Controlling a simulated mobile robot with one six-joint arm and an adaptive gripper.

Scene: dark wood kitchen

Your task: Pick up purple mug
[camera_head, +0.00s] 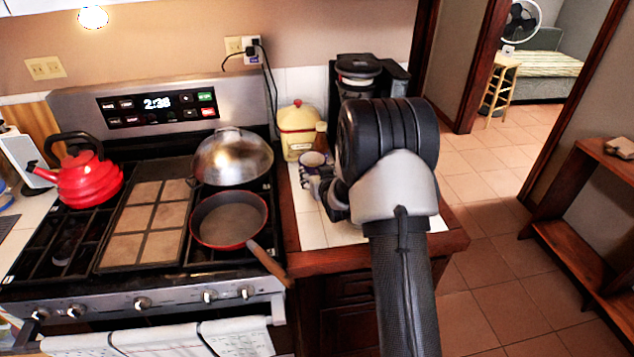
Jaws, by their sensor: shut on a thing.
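The purple mug (312,160) is at the back of the small tiled counter, right of the stove. I see its round rim and part of its side; my gripper covers the lower part. My gripper (311,181) is at the mug, reaching in from the right, and is shut on it. My arm and wrist hide much of the counter to the right. I cannot tell whether the mug touches the counter.
A yellow canister (297,131) stands just behind the mug, and a black coffee maker (358,75) is behind my wrist. A red pan (228,221) and a lidded wok (232,160) sit on the stove to the left. Bare tiles (312,228) show in front.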

